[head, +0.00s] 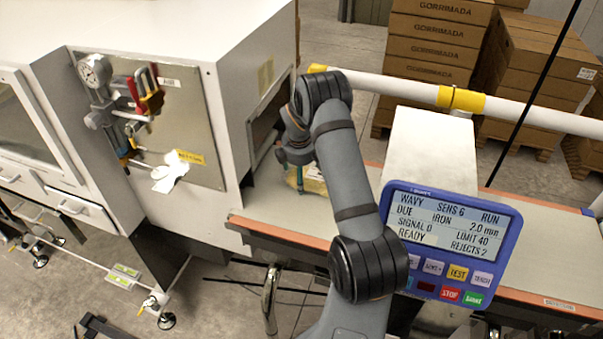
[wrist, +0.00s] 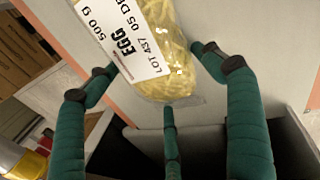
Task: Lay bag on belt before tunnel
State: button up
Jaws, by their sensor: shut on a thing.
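A clear bag of yellow pasta with a white label reading "EGG" and "500 g" (wrist: 160,45) fills the top of the wrist view. In the head view the bag (head: 314,181) is partly hidden behind my arm. My gripper (wrist: 157,62) has green fingers on both sides of the bag and is shut on it. In the head view my gripper (head: 297,178) is over the grey belt (head: 262,204), near the dark opening (head: 266,130) in the white cabinet. Whether the bag touches the belt is unclear. A metal housing (head: 432,145) spans the belt at right.
A blue-framed screen (head: 450,235) reads "READY", "SIGNAL 0" and "REJECTS 2". A white rail with yellow collars (head: 461,99) runs behind. Cartons (head: 437,35) are stacked at the back. A gauge and tool panel (head: 185,110) is on the cabinet. Bare belt shows left of the bag.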

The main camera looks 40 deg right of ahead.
jog(key=o, duration=1.4)
jog(key=shift+f, duration=0.2)
jog(key=o, duration=0.4)
jog(key=shift+r, duration=0.1)
jog(key=shift+o, duration=0.5)
jog(key=shift+r, duration=0.2)
jog(key=b+v, duration=0.1)
jog(key=v, duration=1.1)
jog(key=shift+f, duration=0.1)
